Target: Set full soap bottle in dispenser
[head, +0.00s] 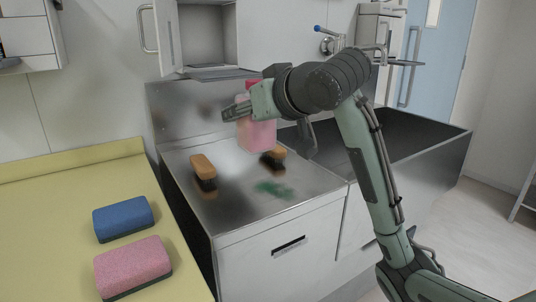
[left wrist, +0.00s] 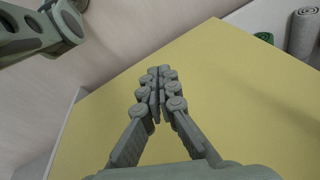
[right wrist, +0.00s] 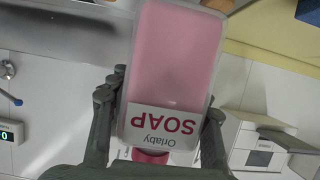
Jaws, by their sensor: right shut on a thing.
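A pink soap bottle (head: 258,136) with a red cap is held above the steel counter in the head view. My right gripper (head: 240,110) is shut around its upper part, below the cap. In the right wrist view the bottle (right wrist: 174,55) shows its white "SOAP" label upside down between the fingers. An open white wall box (head: 207,38) with its door swung left stands behind the bottle; it looks empty, and I cannot tell if it is the dispenser. My left gripper (left wrist: 160,75) is shut and empty in the left wrist view, over the yellow surface; it is outside the head view.
Two orange-brown brushes lie on the steel counter (head: 228,218), a left one (head: 203,166) and a right one (head: 277,154). A blue sponge (head: 123,219) and a pink sponge (head: 133,267) lie on the yellow table (head: 62,225). A blue-tipped lever (head: 328,36) sticks out right of the box.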

